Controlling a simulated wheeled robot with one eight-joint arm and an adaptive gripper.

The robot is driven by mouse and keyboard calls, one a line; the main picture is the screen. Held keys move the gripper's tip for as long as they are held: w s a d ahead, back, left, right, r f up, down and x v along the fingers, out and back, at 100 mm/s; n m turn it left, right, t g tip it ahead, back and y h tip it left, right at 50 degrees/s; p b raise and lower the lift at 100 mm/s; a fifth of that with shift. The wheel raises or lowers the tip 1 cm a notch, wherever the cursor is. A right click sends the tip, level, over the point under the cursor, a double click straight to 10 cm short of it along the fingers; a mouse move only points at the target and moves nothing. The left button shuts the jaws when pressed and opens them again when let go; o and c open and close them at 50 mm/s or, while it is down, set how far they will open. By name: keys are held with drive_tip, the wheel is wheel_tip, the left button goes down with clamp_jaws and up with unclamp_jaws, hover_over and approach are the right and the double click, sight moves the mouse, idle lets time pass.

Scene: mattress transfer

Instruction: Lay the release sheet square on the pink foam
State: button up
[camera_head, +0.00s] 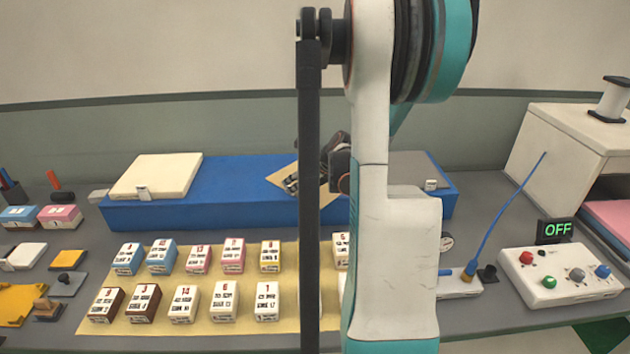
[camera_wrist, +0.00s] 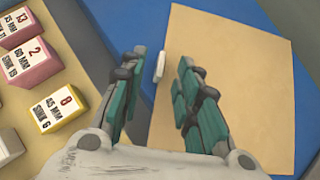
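A tan sheet (camera_head: 279,176), which looks like the release sheet, lies on the blue block, partly hidden behind my arm. In the wrist view the sheet (camera_wrist: 235,60) lies turned slightly against the blue surface, with a small white tab (camera_wrist: 160,66) at its left edge. My gripper (camera_head: 291,184) is over the sheet. In the wrist view my gripper (camera_wrist: 162,57) is open, its green fingers apart on either side of the tab; I cannot tell its height above it. A pink slab (camera_head: 611,216), probably the foam, shows partly at the right edge.
The blue block (camera_head: 240,212) also bears a cream slab (camera_head: 157,176) and a grey slab (camera_head: 418,168). Several labelled blocks stand on a tan mat (camera_head: 251,335) in front. A control box (camera_head: 558,278), an OFF display (camera_head: 557,231) and a white housing (camera_head: 565,140) stand right.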

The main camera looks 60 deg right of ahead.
sight(289, 186)
drive_tip(key=x, duration=0.3)
drive_tip(key=shift+w+d+f+b, duration=0.1)
drive_tip(key=shift+w+f+b, duration=0.05)
drive_tip(key=shift+b, duration=0.25)
clamp_jaws()
